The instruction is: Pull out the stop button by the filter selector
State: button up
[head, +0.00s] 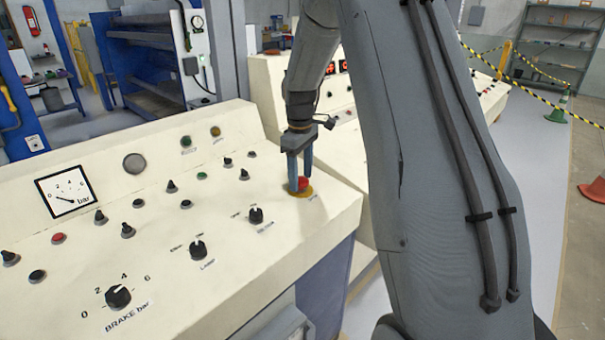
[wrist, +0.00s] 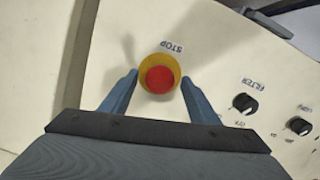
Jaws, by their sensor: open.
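The stop button (head: 303,183) is a red knob on a yellow base, near the right end of the cream control panel (head: 225,270). In the wrist view the red button (wrist: 159,79) shows with its STOP label (wrist: 172,47) above it. My gripper (head: 300,185) points down at it, with one blue finger on each side of the button. In the wrist view the open fingers (wrist: 159,80) have visible gaps to the red knob. The filter selector (head: 256,215) is a black knob to the button's lower left; it also shows in the wrist view (wrist: 244,103).
Another black selector (head: 197,249), a brake knob (head: 118,297) and a bar gauge (head: 66,190) sit on the same panel. Several small knobs and lamps lie to the left. A second cream console (head: 265,85) stands behind my gripper. Panel around the button is clear.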

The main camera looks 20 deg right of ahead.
aim_at(301, 180)
grip_shut()
jog(key=shift+d+r+p, duration=0.1)
jog(key=shift+r+p, duration=0.4)
jog(key=shift+r, duration=0.25)
grip_release()
notch_tip(301, 180, up, 8)
jog(key=b, duration=0.2)
jog(key=shift+s+f, duration=0.1)
jog(key=shift+s, duration=0.05)
dwell(0.4)
